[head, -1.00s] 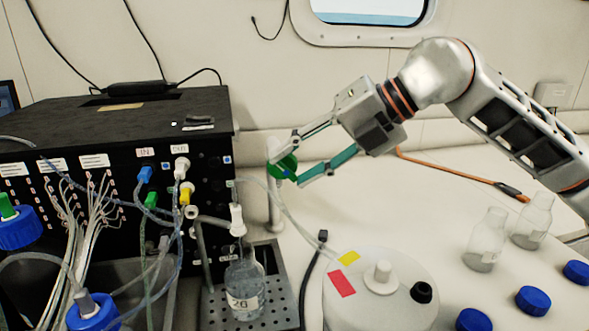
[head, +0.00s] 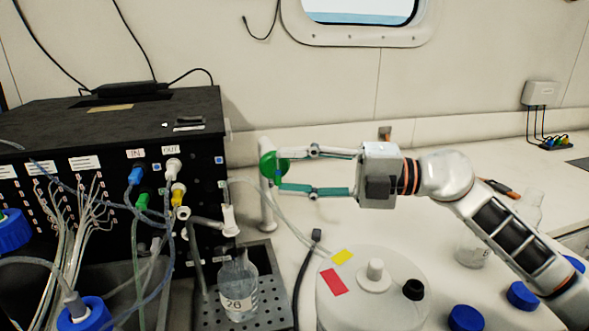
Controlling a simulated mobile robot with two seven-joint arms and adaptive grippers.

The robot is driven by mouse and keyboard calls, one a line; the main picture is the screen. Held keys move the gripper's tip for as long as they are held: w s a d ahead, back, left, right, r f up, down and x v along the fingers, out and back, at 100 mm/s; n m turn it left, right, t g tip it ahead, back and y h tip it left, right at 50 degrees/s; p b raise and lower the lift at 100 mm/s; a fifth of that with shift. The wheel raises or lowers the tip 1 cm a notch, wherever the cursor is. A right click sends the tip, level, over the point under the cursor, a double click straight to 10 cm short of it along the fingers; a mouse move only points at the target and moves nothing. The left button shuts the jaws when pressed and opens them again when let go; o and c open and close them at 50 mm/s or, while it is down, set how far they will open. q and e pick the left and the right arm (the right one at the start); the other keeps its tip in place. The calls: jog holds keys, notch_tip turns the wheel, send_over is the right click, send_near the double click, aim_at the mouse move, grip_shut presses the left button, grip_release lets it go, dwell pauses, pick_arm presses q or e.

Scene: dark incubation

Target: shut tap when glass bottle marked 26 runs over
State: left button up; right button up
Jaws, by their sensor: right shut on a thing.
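The glass bottle marked 26 (head: 238,288) stands upright on the perforated drip tray (head: 272,300), under a white spout (head: 229,220). It looks filled with clear liquid up toward its neck; I cannot tell if any runs over. The tap's green handle (head: 268,166) sits on a white post right of the black box. My right gripper (head: 279,171) comes in from the right, level, with its two fingers shut on the green tap handle. My left gripper is not in view.
A black box (head: 120,125) with many tubes stands at left. A white lidded container (head: 350,300) is in front of my right arm. Blue caps (head: 466,318) and clear bottles (head: 472,250) are at right. The bench behind my arm is mostly clear.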

jog(key=shift+f, duration=0.1)
jog(key=o, duration=1.1)
jog(key=shift+o, duration=0.2)
jog(key=s+d, duration=0.2)
jog(key=d, duration=0.9)
jog(key=shift+s+d, duration=0.15)
jog(key=shift+d, duration=0.25)
jog(key=shift+f, duration=0.1)
